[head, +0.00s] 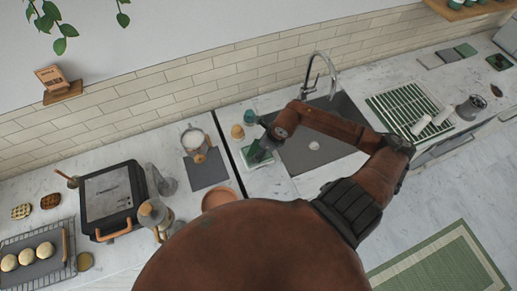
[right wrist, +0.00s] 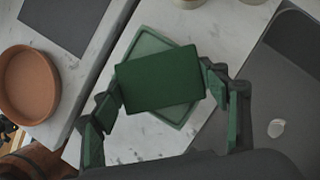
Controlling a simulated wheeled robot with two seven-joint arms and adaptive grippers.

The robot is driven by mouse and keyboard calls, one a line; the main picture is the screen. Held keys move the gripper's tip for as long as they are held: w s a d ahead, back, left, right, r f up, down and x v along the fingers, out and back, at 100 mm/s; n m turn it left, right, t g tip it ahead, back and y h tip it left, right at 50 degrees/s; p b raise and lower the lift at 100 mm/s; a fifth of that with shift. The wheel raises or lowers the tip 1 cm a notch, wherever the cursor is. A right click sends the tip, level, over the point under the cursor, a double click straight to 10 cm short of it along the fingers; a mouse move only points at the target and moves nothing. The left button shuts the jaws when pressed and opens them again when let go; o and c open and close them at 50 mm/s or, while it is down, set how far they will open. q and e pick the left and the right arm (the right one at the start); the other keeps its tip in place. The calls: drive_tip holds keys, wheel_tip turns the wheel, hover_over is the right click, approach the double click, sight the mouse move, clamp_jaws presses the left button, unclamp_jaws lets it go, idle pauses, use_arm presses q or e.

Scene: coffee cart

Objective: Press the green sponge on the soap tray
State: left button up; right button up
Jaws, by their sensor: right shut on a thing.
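My right gripper (right wrist: 161,90) is shut on the green sponge (right wrist: 160,79), a flat dark green block with one finger at each short side. The sponge is over the soap tray (right wrist: 151,44), a paler green square dish turned at an angle to it. The tray's far corner and near right part show around the sponge. I cannot tell whether the sponge touches the tray. In the head view my right gripper (head: 263,149) is at the tray (head: 258,164), left of the sink, and the arm partly hides both. My left gripper is not in view.
The sink (head: 310,155) with its curved faucet (head: 320,66) is right of the tray. A green-topped container (head: 249,117) and a tan round item (head: 237,131) stand behind it. A terracotta dish (right wrist: 28,85) is to the left.

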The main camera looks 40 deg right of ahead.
sight(258, 149)
drive_tip(key=shift+s+f+b, duration=0.1)
drive_tip(key=shift+f+b, duration=0.5)
idle(1.6)
drive_tip(key=shift+r, duration=0.1)
drive_tip(key=shift+r+p, duration=1.95)
drive_tip(key=shift+r, duration=1.55)
